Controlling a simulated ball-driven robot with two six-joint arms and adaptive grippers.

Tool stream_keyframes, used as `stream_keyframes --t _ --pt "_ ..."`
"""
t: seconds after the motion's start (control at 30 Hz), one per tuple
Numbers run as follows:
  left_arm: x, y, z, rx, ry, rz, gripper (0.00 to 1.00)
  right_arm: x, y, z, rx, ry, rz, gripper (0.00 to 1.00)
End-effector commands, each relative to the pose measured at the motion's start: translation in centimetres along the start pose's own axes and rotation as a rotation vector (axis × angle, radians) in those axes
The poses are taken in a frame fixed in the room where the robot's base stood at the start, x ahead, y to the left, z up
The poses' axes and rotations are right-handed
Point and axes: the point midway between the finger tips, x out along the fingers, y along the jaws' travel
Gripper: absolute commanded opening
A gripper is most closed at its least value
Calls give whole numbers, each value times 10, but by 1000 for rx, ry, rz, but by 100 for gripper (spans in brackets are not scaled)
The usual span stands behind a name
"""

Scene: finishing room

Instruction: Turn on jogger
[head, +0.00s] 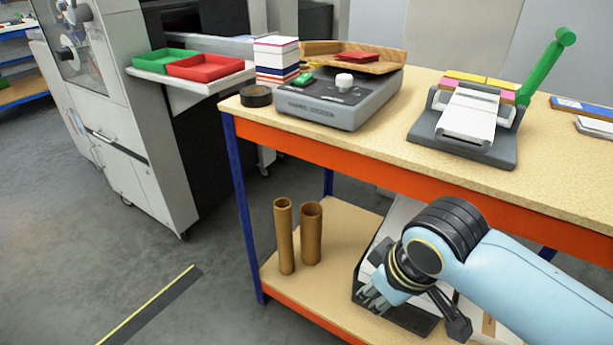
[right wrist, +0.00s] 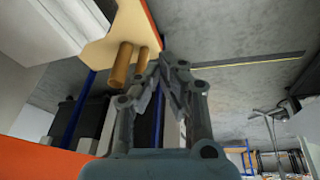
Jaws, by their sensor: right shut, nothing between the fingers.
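The jogger (head: 338,98) is a grey box-shaped machine on the bench top, near its left end. Its front panel carries a green switch (head: 303,79) and a white knob (head: 344,80). A wooden tray (head: 376,66) with a red item in it sits on top. My right gripper (head: 372,300) is low in front of the bench, below the top and well apart from the jogger. Its fingers are closed together and empty, as the right wrist view (right wrist: 166,62) also shows. My left gripper is not in view.
The orange bench edge (head: 400,158) lies between my right gripper and the jogger. A tape roll (head: 256,96) and a stack of pads (head: 276,58) stand left of the jogger. A green-handled press (head: 470,120) stands right. Cardboard tubes (head: 311,233) stand on the lower shelf.

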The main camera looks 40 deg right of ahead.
Motion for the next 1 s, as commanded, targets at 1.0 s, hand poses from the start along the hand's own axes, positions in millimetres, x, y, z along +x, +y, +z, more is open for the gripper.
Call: stream_keyframes --t 1.0 --pt "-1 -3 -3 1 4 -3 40 -247 200 -388 -305 526 -59 0"
